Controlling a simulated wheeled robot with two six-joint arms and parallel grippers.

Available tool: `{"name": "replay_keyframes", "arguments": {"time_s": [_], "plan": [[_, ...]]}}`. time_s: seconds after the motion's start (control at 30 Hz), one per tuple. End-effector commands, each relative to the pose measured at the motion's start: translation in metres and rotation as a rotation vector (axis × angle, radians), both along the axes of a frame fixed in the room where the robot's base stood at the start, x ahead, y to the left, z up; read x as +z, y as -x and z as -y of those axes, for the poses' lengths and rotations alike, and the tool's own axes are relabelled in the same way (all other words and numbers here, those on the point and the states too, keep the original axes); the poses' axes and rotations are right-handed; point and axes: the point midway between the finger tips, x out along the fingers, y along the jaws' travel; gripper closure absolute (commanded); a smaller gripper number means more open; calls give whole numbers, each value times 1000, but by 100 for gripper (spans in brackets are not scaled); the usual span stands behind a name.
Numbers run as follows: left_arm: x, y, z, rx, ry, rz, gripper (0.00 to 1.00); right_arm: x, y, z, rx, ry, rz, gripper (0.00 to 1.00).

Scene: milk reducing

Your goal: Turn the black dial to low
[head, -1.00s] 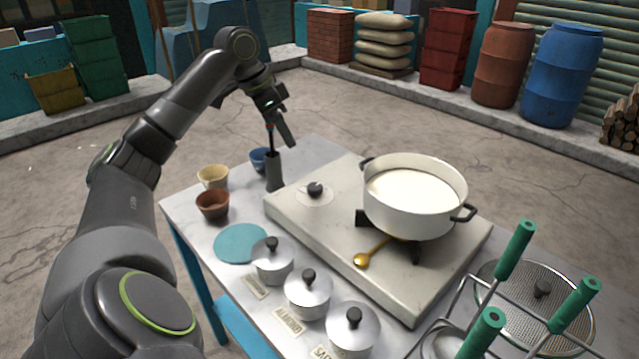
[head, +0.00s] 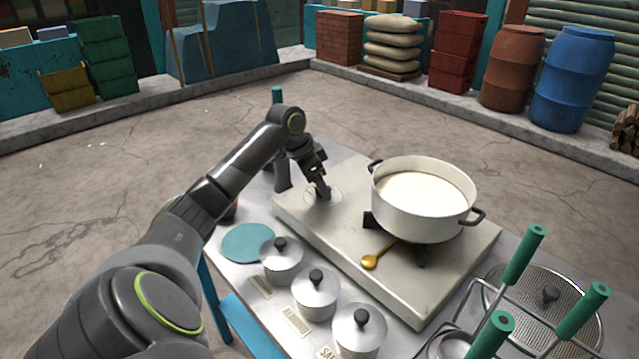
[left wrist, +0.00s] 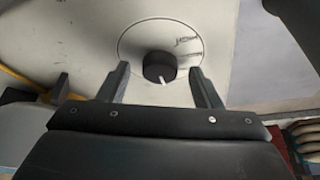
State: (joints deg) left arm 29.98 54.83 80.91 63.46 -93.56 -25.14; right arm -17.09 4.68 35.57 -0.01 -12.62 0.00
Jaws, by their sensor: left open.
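The black dial is on the left part of the pale stove slab (head: 350,250), and my left gripper (head: 322,190) mostly hides it in the head view. In the left wrist view the black dial (left wrist: 157,66) sits within a thin printed circle, and its white pointer mark faces the bottom of the picture. Small lettering shows on the circle's right side, too small to read. My left gripper (left wrist: 160,70) is open there, one finger on each side of the dial; contact cannot be told. The right gripper is not in view.
A white pot of milk (head: 445,222) stands on the burner right of my gripper. Several lidded silver pots (head: 316,298) line the table's front. A green-handled rack (head: 523,255) stands at the lower right.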

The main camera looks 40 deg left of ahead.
Motion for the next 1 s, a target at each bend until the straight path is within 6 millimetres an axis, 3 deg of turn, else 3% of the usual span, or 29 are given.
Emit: {"name": "replay_keyframes", "arguments": {"time_s": [0.3, 0.67, 1.0], "plan": [[-3, -1, 0, 0, -1, 0, 41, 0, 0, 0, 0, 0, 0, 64], [-3, -1, 0, 0, -1, 0, 86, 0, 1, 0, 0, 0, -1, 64], [2, -1, 1, 58, 1, -1, 86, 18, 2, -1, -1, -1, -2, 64]]}}
